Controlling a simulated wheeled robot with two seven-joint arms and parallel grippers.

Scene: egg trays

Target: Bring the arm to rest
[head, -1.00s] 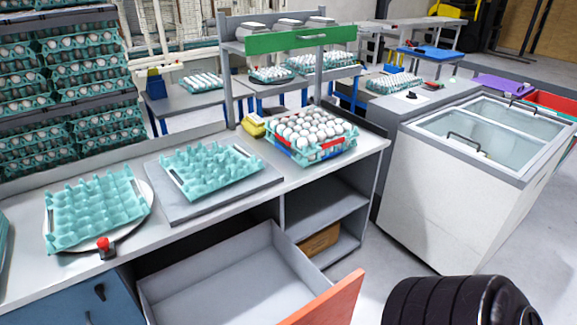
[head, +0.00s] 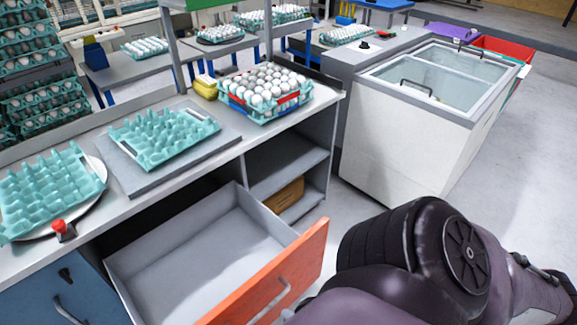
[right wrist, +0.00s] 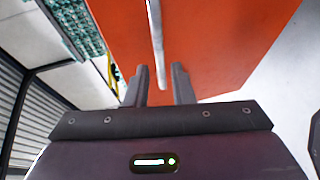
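My right arm (head: 410,255) fills the lower right of the head view; its gripper is hidden there. In the right wrist view my right gripper (right wrist: 161,68) has its two dark fingers apart. The orange drawer front (right wrist: 215,45) lies ahead of it, and its pale bar handle (right wrist: 156,40) appears in line with the gap between the fingers. I cannot tell how far the fingers are from the handle. In the head view the drawer (head: 200,250) is pulled open and looks empty, with its orange front (head: 275,280) near my arm. My left gripper is not in view.
The counter bears an empty teal tray (head: 165,135) on a grey plate, another teal tray (head: 50,190) on a round plate, and a filled egg tray (head: 265,90). A white chest freezer (head: 400,140) stands right. The floor (head: 520,150) beyond it is clear.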

